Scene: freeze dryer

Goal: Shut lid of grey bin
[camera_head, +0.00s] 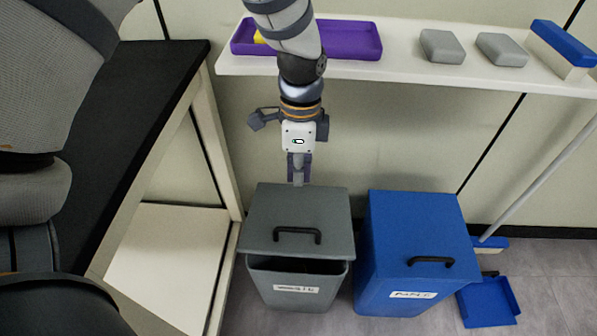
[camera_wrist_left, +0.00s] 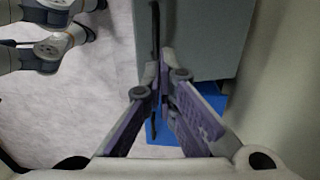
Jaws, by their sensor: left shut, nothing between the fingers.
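The grey bin (camera_head: 290,293) stands on the floor in the lower middle of the head view, with a white label on its front. Its grey lid (camera_head: 297,205) has a black handle (camera_head: 297,236). A dark gap shows between the lid's front edge and the bin's rim, so the lid is partly open. My left gripper (camera_head: 299,178) is shut and empty, pointing down at the lid's back edge; I cannot tell whether it touches. In the left wrist view, the shut fingers (camera_wrist_left: 164,68) are by a grey surface (camera_wrist_left: 205,35), probably the lid. My right gripper is not seen.
A blue lidded bin (camera_head: 415,240) stands close on the right. A white shelf (camera_head: 400,65) with a purple tray (camera_head: 345,40) and grey blocks runs along the wall above. A black-topped table (camera_head: 150,95) is on the left. A blue dustpan (camera_head: 488,303) lies at lower right.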

